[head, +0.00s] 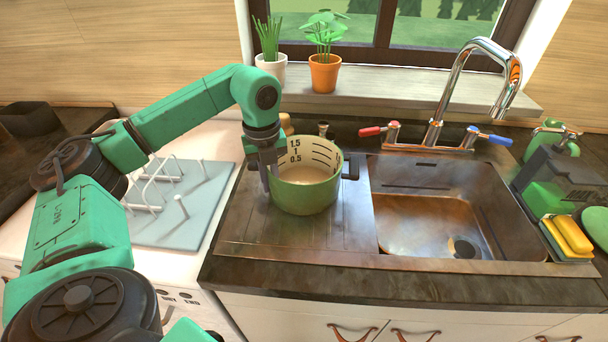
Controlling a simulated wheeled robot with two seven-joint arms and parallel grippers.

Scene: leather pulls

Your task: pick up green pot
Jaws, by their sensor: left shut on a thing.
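The green pot (305,197) stands upright on the drainboard left of the sink. Its cream inside has dark measuring marks, and a dark handle (351,167) sticks out on its right. My left gripper (266,178) reaches down at the pot's left side and is shut there on the pot; the fingers partly hide the handle on that side. I cannot tell whether the pot's base touches the drainboard. My right gripper is not in view.
The sink basin (428,217) with a tall faucet (466,95) lies to the right. A white dish rack (165,190) is on the left. Potted plants (325,70) stand on the sill behind. A yellow sponge (572,234) lies at the far right.

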